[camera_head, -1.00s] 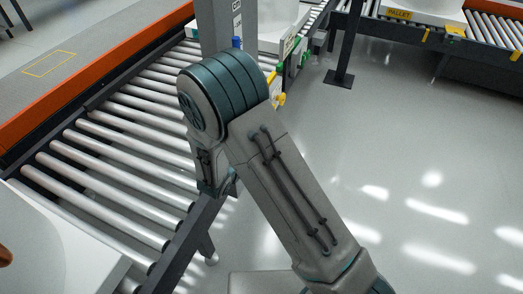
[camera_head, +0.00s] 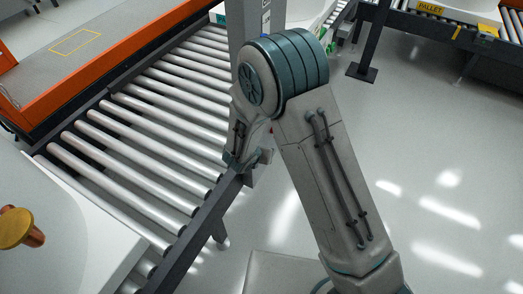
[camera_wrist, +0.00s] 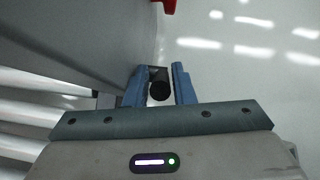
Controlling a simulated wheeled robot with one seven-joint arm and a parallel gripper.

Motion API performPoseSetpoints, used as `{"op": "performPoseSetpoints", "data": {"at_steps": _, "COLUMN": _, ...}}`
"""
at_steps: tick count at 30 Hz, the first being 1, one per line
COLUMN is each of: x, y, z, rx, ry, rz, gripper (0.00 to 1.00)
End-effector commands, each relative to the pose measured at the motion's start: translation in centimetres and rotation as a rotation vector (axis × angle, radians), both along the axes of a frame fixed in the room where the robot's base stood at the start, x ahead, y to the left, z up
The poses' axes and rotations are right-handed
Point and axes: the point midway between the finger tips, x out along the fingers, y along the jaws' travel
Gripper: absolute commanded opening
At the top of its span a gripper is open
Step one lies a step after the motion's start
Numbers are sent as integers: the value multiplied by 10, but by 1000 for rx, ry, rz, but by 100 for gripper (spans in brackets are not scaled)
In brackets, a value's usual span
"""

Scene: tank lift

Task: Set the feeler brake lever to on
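In the wrist view my gripper (camera_wrist: 159,66) has its two blue fingers apart. A black, round-ended piece (camera_wrist: 160,90) shows between them, with a gap on the right side. I cannot tell whether this is the knob of the feeler brake lever or whether a finger touches it. A red piece (camera_wrist: 168,6) shows at the top edge, partly cut off. In the head view my gripper (camera_head: 246,168) is small beside the conveyor's side rail, mostly hidden under my arm. No lever can be identified for certain as the feeler brake lever.
The roller conveyor (camera_head: 150,123) runs along the left, with a dark side rail (camera_head: 202,225). A grey post (camera_head: 243,22) stands behind my arm. An orange knob piece with a yellow top (camera_head: 15,228) is at the lower left. The floor (camera_head: 440,150) to the right is clear.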

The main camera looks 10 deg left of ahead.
Motion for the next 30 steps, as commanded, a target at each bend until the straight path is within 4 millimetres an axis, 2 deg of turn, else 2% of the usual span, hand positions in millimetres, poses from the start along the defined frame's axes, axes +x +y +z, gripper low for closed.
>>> {"op": "performPoseSetpoints", "data": {"at_steps": 8, "x": 0, "y": 0, "z": 1, "rx": 0, "ry": -1, "rz": -1, "gripper": 25}}
{"op": "performPoseSetpoints", "data": {"at_steps": 11, "x": -4, "y": 1, "z": 7, "rx": 1, "ry": -2, "rz": -1, "gripper": 25}}
{"op": "performPoseSetpoints", "data": {"at_steps": 14, "x": -14, "y": 4, "z": 19, "rx": 2, "ry": -3, "rz": -1, "gripper": 25}}
{"op": "performPoseSetpoints", "data": {"at_steps": 24, "x": -66, "y": 14, "z": 76, "rx": 2, "ry": -2, "rz": 1, "gripper": 25}}
{"op": "performPoseSetpoints", "data": {"at_steps": 30, "x": -86, "y": 17, "z": 96, "rx": 0, "ry": -1, "rz": 0, "gripper": 25}}
